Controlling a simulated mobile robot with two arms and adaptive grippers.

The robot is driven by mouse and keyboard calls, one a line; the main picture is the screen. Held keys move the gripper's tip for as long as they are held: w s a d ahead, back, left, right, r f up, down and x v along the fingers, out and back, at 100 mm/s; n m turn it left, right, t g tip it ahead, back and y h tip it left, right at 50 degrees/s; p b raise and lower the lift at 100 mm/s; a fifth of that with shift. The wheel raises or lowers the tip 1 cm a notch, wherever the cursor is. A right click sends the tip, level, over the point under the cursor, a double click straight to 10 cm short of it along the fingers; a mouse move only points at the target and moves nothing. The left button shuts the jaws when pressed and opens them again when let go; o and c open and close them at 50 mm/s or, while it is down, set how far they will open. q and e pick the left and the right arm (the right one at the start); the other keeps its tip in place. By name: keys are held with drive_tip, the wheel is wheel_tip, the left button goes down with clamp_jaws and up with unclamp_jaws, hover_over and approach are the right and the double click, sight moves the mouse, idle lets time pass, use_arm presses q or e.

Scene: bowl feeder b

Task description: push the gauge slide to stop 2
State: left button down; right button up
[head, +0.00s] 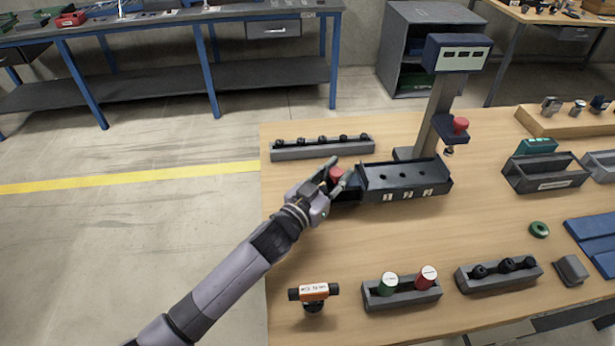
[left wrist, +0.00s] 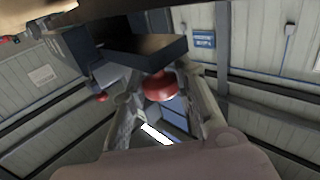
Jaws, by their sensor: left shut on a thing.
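The gauge (head: 400,178) is a dark block on the wooden table, with stops marked 1, 2 and 3 on its front and holes on its top. Its slide (head: 347,190) sticks out at the left end and carries a red knob (head: 336,173). My left gripper (head: 338,172) is shut on the red knob, with its fingers on either side of it. The knob (left wrist: 159,86) also shows between the fingers in the left wrist view. How far the slide sits inside the gauge is hard to tell. My right gripper is not in view.
A column with a display (head: 458,53) and a red-knobbed head (head: 453,128) stands behind the gauge. A grey rack (head: 322,149) with several black pieces lies behind my gripper. Racks (head: 402,297), an orange tool (head: 314,291) and bins (head: 545,172) stand around.

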sight(362, 167)
use_arm(q)
drive_tip(key=d, duration=0.2)
drive_tip(key=w+d, duration=0.1)
drive_tip(key=d, duration=0.2)
drive_tip(key=shift+r+b, duration=0.15)
drive_tip(key=shift+b, duration=0.25)
drive_tip(key=shift+a, duration=0.1)
drive_tip(key=c, duration=1.3)
unclamp_jaws()
drive_tip(key=shift+s+a+f, duration=0.2)
drive_tip(key=shift+s+a, duration=0.15)
drive_tip(key=shift+s, duration=0.05)
drive_tip(key=v, duration=1.1)
drive_tip(key=shift+r, duration=0.1)
